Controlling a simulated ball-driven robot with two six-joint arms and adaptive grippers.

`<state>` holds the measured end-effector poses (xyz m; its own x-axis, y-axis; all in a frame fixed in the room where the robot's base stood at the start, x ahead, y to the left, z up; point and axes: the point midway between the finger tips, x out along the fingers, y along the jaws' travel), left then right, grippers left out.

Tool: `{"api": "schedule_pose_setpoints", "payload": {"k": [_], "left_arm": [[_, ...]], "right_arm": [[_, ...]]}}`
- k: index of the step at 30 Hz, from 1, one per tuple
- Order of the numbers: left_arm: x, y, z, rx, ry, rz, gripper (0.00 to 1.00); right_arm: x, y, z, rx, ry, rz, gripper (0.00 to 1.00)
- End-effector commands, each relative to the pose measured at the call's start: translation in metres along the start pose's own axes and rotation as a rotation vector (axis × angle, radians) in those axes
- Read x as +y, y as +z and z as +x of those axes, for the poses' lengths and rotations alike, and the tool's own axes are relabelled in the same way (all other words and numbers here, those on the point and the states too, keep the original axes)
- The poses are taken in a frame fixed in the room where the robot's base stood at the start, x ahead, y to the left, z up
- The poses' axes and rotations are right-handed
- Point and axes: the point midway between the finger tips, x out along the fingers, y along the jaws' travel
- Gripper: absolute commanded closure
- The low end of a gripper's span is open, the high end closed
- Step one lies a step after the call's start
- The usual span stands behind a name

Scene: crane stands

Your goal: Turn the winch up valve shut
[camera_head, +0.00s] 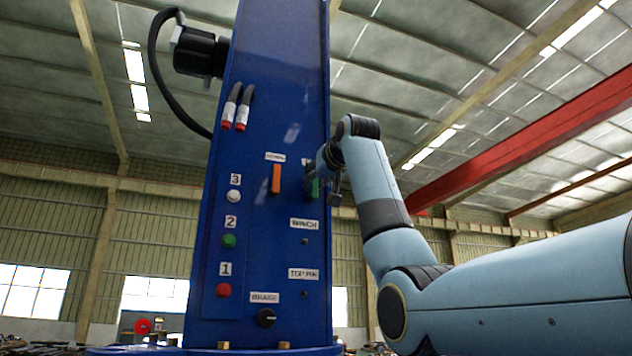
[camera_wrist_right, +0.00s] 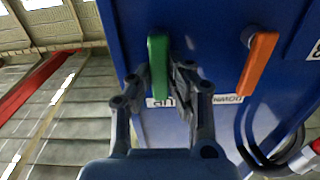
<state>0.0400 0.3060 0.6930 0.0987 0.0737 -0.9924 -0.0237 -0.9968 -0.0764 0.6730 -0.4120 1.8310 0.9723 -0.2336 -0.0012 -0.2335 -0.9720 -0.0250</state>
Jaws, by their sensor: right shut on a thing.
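The green valve handle (camera_head: 314,188) is on the front of the blue crane column, above the WINCH label. It hangs roughly vertical in the head view, partly hidden by my gripper. In the right wrist view the green handle (camera_wrist_right: 158,66) is between my fingers, beside an upside-down label that seems to read UP. My right gripper (camera_head: 322,178) is shut on this handle; its fingers also show in the wrist view (camera_wrist_right: 157,88). The orange handle (camera_head: 276,179), labelled DOWN, is to the left, also vertical, and untouched. My left gripper is not in view.
The blue column (camera_head: 265,110) carries white, green and red buttons (camera_head: 224,290) numbered 3 to 1, and a black knob (camera_head: 266,318). Two red-ended hoses (camera_head: 242,112) are above. A black motor (camera_head: 198,52) with a cable is at the upper left.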

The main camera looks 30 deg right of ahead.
Motion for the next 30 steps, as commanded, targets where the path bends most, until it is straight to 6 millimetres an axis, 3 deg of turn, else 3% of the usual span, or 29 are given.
{"api": "schedule_pose_setpoints", "payload": {"k": [8,30], "left_arm": [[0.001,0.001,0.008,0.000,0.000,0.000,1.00],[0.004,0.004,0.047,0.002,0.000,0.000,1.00]], "right_arm": [[0.005,0.001,-0.001,0.002,0.001,0.143,1.00],[0.025,0.011,-0.001,0.005,0.000,0.834,1.00]]}}
